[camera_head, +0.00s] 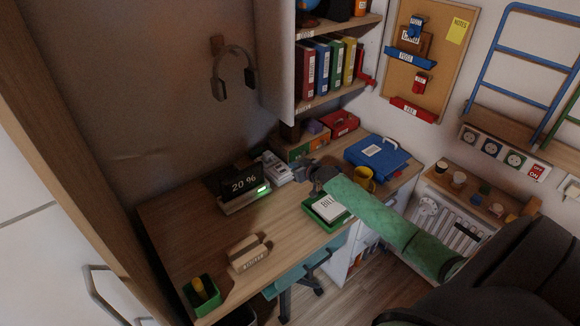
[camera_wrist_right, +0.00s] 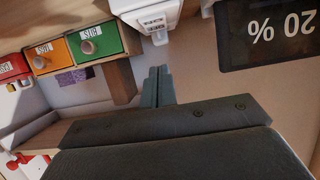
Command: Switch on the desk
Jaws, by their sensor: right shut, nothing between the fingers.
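The wooden desk (camera_head: 185,235) runs along the wall in the head view. A dark display reading "20 %" (camera_head: 243,183) stands on it, with a green light at the right of its base. The display also shows upside down in the right wrist view (camera_wrist_right: 275,30). Behind it is a white device (camera_head: 276,167); in the wrist view a white housing with small labels (camera_wrist_right: 148,16) is just ahead of my fingertips. My right gripper (camera_head: 308,172) is shut and empty above the desk, right of the display and apart from it. My left gripper is out of view.
A green tray (camera_head: 317,217) with a white "BILL" pad lies below my right gripper. A blue binder (camera_head: 377,155) and a yellow mug (camera_head: 362,178) stand to its right. Headphones (camera_head: 233,74) hang on the wall. The desk's middle left is clear around a wooden block (camera_head: 250,253).

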